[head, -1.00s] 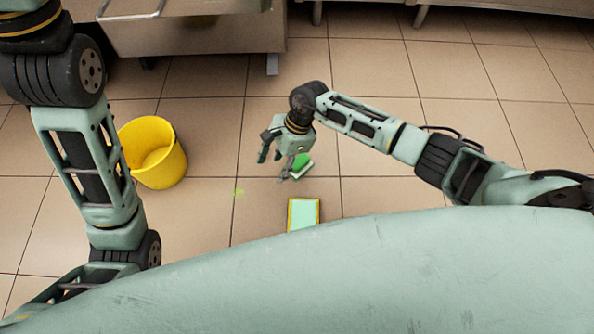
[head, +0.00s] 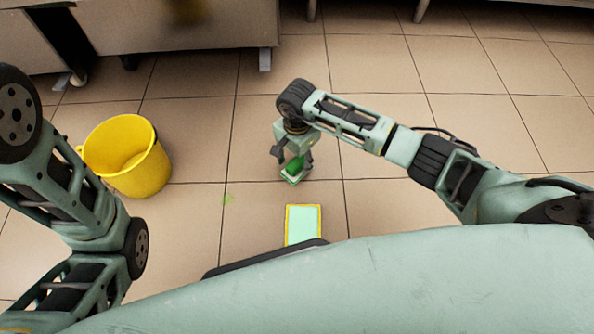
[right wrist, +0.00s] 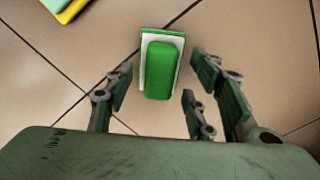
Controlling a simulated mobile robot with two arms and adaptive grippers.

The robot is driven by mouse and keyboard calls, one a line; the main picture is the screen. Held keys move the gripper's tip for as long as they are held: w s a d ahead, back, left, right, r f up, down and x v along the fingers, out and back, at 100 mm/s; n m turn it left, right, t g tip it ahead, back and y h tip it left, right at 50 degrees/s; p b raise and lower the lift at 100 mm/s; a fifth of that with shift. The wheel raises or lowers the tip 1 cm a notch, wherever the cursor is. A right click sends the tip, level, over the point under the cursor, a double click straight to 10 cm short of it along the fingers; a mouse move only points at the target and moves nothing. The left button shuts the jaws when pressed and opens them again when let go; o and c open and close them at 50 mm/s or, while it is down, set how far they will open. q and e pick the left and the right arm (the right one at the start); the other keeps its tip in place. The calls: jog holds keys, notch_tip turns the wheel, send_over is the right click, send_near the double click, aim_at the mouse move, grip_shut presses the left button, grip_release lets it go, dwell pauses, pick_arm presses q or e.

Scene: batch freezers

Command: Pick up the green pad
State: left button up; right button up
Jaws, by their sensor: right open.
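The green pad (head: 295,168) lies on the tiled floor. It is a green block on a white backing, and it also shows in the right wrist view (right wrist: 162,68). My right gripper (head: 293,159) points down at the pad. In the right wrist view its fingers (right wrist: 158,92) are spread and empty, and the pad lies just ahead of the gap between them. How far the fingertips are above the floor is hard to tell. My left arm's links show at the left, but its gripper is out of the picture.
A pale green slab with a yellow edge (head: 303,225) lies on the floor nearer my body. A yellow bucket (head: 130,160) stands to the left. A metal cabinet (head: 180,30) stands at the back. The floor to the right is clear.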

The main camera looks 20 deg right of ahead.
notch_tip(320, 180, down, 2)
jog(key=shift+b, duration=0.3)
jog(key=shift+r, duration=0.1)
jog(key=shift+c, duration=0.5)
grip_shut()
